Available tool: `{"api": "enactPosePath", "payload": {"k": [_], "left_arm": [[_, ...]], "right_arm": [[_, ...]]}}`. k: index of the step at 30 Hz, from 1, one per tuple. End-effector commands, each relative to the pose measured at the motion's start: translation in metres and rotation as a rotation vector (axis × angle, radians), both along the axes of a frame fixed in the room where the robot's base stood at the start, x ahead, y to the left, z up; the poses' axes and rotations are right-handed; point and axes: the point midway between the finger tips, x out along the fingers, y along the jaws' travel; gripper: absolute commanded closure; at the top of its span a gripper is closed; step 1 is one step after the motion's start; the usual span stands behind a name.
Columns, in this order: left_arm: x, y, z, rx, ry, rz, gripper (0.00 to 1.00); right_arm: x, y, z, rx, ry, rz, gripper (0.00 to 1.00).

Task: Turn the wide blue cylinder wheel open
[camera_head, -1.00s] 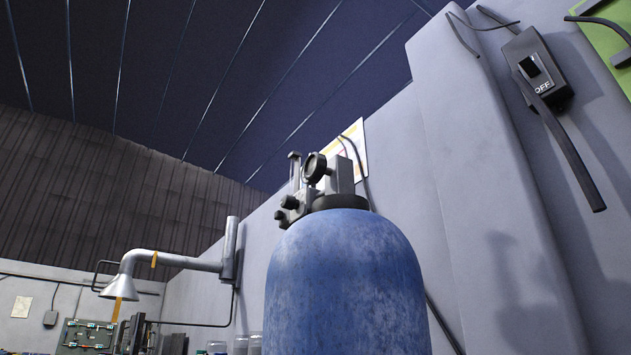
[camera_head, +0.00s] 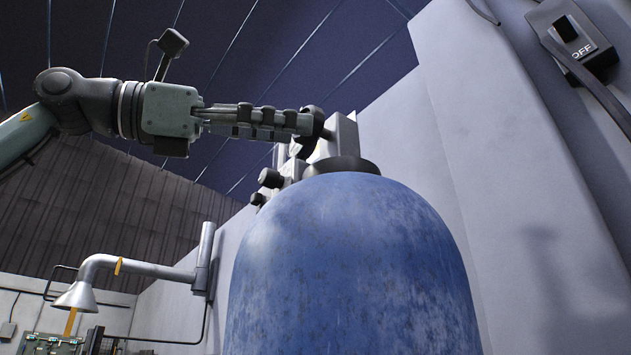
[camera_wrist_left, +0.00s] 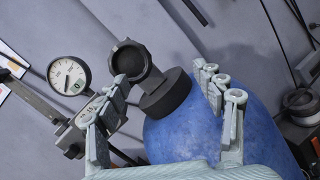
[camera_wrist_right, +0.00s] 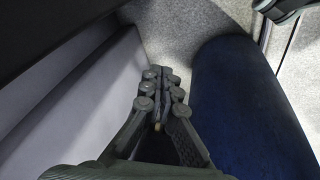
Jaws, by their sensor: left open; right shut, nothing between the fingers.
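The wide blue cylinder (camera_head: 345,265) stands upright and fills the lower middle of the head view. Its dark neck (camera_head: 342,166) also shows in the left wrist view (camera_wrist_left: 165,95). There a dark round cup-like part that looks like the wheel (camera_wrist_left: 130,60) sits on the valve. My left gripper (camera_head: 303,122) reaches in from the left above the cylinder, its fingertips at the valve top and partly covering it. In the left wrist view its fingers are spread, with the wheel and neck between and beyond them. I cannot tell whether they touch. My right gripper (camera_wrist_right: 161,76) is shut and empty, low beside a dark blue rounded surface.
A white-faced gauge (camera_wrist_left: 68,76) and other valve fittings sit beside the wheel, near one left finger. A grey wall stands close behind and right of the cylinder, with an OFF switch box (camera_head: 573,38). A metal duct (camera_head: 130,266) hangs at left.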

Motion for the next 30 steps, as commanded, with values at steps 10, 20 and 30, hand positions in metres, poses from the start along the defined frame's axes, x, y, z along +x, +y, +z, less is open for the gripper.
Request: {"api": "enactPosePath", "payload": {"k": [10,20,30], "left_arm": [[-0.025,0.035,0.039,0.210,-0.176,0.309,0.32],[-0.002,0.004,0.040,0.221,-0.179,0.321,0.32],[0.019,-0.024,0.040,0.217,-0.179,0.321,0.32]], "right_arm": [[-0.032,0.019,-0.010,0.041,0.054,-0.049,1.00],[-0.036,0.020,-0.021,0.049,0.063,-0.052,1.00],[-0.045,0.017,-0.042,0.040,0.080,-0.042,1.00]]}}
